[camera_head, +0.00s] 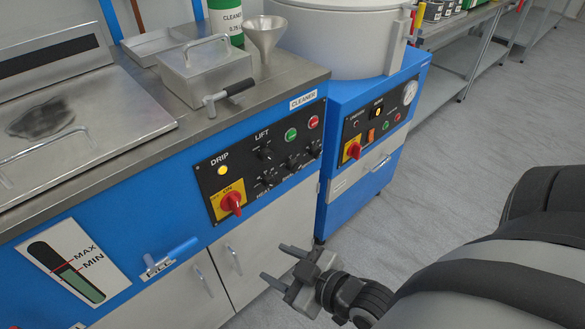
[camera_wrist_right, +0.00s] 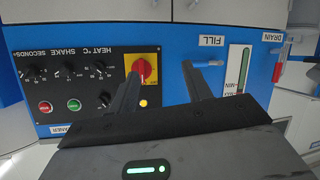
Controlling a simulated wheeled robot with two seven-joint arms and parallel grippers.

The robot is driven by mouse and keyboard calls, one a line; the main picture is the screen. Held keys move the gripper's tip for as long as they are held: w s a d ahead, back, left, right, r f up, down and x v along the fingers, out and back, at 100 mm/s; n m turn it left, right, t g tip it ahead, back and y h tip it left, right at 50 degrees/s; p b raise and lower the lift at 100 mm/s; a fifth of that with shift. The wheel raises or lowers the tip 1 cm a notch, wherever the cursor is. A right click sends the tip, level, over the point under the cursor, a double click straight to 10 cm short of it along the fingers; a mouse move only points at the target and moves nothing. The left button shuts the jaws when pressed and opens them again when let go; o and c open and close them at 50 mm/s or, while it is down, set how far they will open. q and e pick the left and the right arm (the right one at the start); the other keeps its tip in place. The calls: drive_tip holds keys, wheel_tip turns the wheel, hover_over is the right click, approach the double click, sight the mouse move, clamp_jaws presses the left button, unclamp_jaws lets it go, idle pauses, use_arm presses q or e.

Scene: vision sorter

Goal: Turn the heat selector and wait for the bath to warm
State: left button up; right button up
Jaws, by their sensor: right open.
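The heat selector (camera_head: 268,180) is a small black knob on the dark control panel of the blue cleaner (camera_head: 150,255); its pointer is too small to read. In the right wrist view, which is upside down, the HEAT °C knob (camera_wrist_right: 103,73) is left of the red-and-yellow main switch (camera_wrist_right: 144,70). That switch (camera_head: 231,202) sits by the ON mark. A yellow lamp (camera_head: 222,170) glows under DRIP. My right gripper (camera_head: 279,264) is open and empty, in front of the cabinet, below and apart from the panel. My left gripper is not in view.
A blue FILL lever (camera_head: 172,257) and a level gauge (camera_head: 72,268) are left of the panel. A lidded steel box (camera_head: 205,75) and funnel (camera_head: 266,38) stand on top. A second blue machine (camera_head: 365,130) is to the right. Open floor (camera_head: 450,140) lies beyond it.

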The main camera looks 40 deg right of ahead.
drive_tip(key=w+d+f+n+t+h+b, duration=0.1)
drive_tip(key=d+f+n+t+b, duration=0.15)
drive_tip(key=d, duration=0.55)
drive_tip(key=n+t+h+b, duration=0.1)
drive_tip(key=n+t+b, duration=0.1)
approach(272, 185)
drive_tip(key=w, duration=0.5)
drive_tip(key=w+b, duration=0.1)
drive_tip(key=w, duration=0.2)
drive_tip(key=shift+a+f, duration=0.2)
drive_tip(key=shift+a, duration=0.1)
drive_tip(key=shift+w+a, duration=0.1)
drive_tip(key=shift+w, duration=0.5)
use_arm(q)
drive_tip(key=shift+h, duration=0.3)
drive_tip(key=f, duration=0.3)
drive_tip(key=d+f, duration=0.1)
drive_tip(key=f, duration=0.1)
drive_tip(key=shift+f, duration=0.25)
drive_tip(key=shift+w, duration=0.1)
use_arm(e)
drive_tip(key=c, duration=0.9)
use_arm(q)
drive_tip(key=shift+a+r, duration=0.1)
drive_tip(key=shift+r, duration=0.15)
use_arm(e)
drive_tip(key=shift+c, duration=0.2)
